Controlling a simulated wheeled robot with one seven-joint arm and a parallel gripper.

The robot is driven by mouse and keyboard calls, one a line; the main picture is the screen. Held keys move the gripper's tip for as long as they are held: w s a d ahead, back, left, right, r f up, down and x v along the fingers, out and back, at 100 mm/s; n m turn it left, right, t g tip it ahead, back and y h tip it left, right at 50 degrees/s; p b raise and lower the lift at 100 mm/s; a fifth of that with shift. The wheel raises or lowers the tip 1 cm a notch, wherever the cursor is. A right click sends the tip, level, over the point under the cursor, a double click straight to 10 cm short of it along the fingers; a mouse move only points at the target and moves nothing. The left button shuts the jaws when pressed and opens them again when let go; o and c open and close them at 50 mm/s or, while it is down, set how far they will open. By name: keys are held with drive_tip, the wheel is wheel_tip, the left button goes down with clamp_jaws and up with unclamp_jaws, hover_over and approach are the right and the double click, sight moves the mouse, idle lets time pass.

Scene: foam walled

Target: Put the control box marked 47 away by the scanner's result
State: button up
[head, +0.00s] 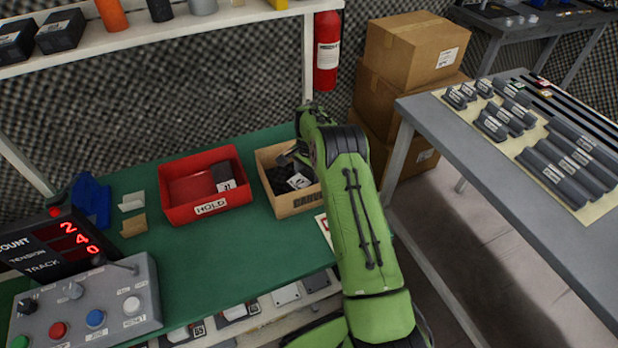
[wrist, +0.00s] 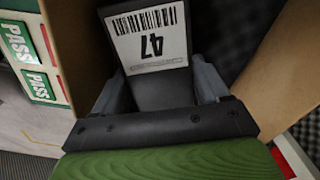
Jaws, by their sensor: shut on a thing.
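The control box marked 47 (wrist: 160,70) is dark with a white barcode label. In the wrist view it is between the two fingers of my gripper (wrist: 163,88), which is shut on it. The gripper and box are at an open tan cardboard bin (head: 297,208), whose walls (wrist: 65,35) stand on both sides of the box in the wrist view. In the head view my gripper (head: 288,158) is over or in this bin, partly hidden by my green arm. The bin's front lettering is partly covered. Whether the box touches the bin floor cannot be told.
A red bin marked HOLD (head: 210,208) stands left of the tan bin, with a dark labelled box (head: 223,176) in it. Green PASS labels (wrist: 22,42) show beside the tan bin. A grey control panel (head: 85,300) and red-digit display (head: 62,245) stand front left.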

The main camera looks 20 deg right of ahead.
drive_tip(key=shift+r, duration=0.15)
drive_tip(key=shift+f+b, duration=0.4)
drive_tip(key=shift+f, duration=0.2)
drive_tip(key=o, duration=1.4)
wheel_tip(320, 180, up, 13)
drive_tip(key=p, duration=0.4)
wheel_tip(320, 180, up, 13)
drive_tip(key=n+t, duration=0.1)
drive_tip(key=n, duration=0.3)
hover_over(309, 174)
drive_tip(key=s+a, duration=0.4)
drive_tip(key=s, duration=0.1)
drive_tip(key=s+a+r+n+t, duration=0.1)
drive_tip(key=s+a+r+n, duration=0.15)
drive_tip(key=s+r, duration=0.5)
drive_tip(key=s+a+n+t, duration=0.1)
drive_tip(key=s+a+n, duration=0.1)
drive_tip(key=s, duration=1)
drive_tip(key=s+a+n+t, duration=0.2)
drive_tip(key=s+n, duration=0.3)
drive_tip(key=s, duration=0.7)
drive_tip(key=shift+s+a+f+t, duration=0.15)
drive_tip(key=shift+a+f+t, duration=0.2)
drive_tip(key=shift+a, duration=0.35)
